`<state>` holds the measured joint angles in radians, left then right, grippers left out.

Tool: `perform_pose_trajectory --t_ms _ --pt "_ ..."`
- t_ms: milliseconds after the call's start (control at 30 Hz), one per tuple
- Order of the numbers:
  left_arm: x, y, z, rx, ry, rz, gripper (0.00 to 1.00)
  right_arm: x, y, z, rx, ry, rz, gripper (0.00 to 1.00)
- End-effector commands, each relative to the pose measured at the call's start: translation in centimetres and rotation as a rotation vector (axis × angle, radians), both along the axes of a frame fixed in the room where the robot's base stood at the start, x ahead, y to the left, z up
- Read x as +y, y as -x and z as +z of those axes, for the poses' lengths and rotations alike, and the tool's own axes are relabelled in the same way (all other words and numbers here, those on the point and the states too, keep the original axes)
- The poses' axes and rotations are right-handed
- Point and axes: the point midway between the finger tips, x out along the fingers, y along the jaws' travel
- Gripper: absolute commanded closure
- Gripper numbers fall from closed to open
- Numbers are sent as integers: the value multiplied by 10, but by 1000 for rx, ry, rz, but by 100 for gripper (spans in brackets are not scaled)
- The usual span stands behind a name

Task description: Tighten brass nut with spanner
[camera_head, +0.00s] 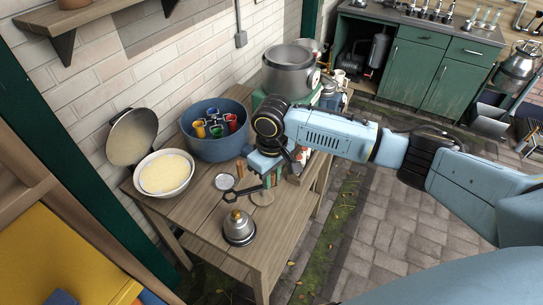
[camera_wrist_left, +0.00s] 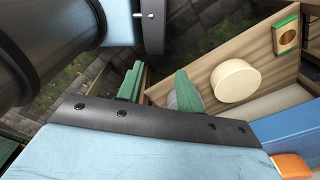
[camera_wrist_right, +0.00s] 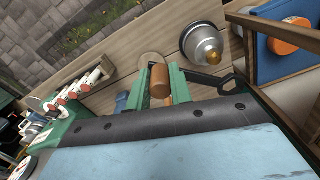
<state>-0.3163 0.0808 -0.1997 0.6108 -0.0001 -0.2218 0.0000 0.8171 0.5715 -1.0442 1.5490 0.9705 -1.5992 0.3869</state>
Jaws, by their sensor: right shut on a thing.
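The brass nut (camera_head: 237,214) sits on top of a domed steel fitting (camera_head: 239,231) near the front of the wooden bench. The fitting also shows in the right wrist view (camera_wrist_right: 203,45). My right gripper (camera_head: 270,172) is above the bench, behind the fitting. In the right wrist view its green fingers (camera_wrist_right: 161,88) are shut on the spanner, around a brown grip (camera_wrist_right: 160,80). The dark spanner (camera_head: 247,190) reaches out to the left, its head beside the nut but apart from it. My left gripper (camera_wrist_left: 158,90) is open and empty, seen only in its own wrist view.
A blue tub (camera_head: 217,146) with coloured mugs, a white bowl (camera_head: 164,173) and an upright pan lid (camera_head: 132,136) stand at the back of the bench. A steel pot (camera_head: 290,68) is farther off. A round wooden disc (camera_head: 263,197) lies near the gripper. The front left of the bench is clear.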

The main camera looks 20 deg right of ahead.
Motion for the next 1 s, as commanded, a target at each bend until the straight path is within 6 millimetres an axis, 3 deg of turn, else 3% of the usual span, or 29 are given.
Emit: perform_pose_trajectory --t_ms 33,267,733,1000 --pt "0 -6 17 -8 0 0 64 0 0 7 2 3 26 97" --pt "-2 -28 34 -43 4 0 64 -2 -1 0 -4 15 102 97" --pt "-1 -17 33 -26 3 0 64 -2 -1 -23 -3 17 109 97" --pt "-1 -16 18 -24 2 0 64 -2 -2 -35 -4 15 109 97"
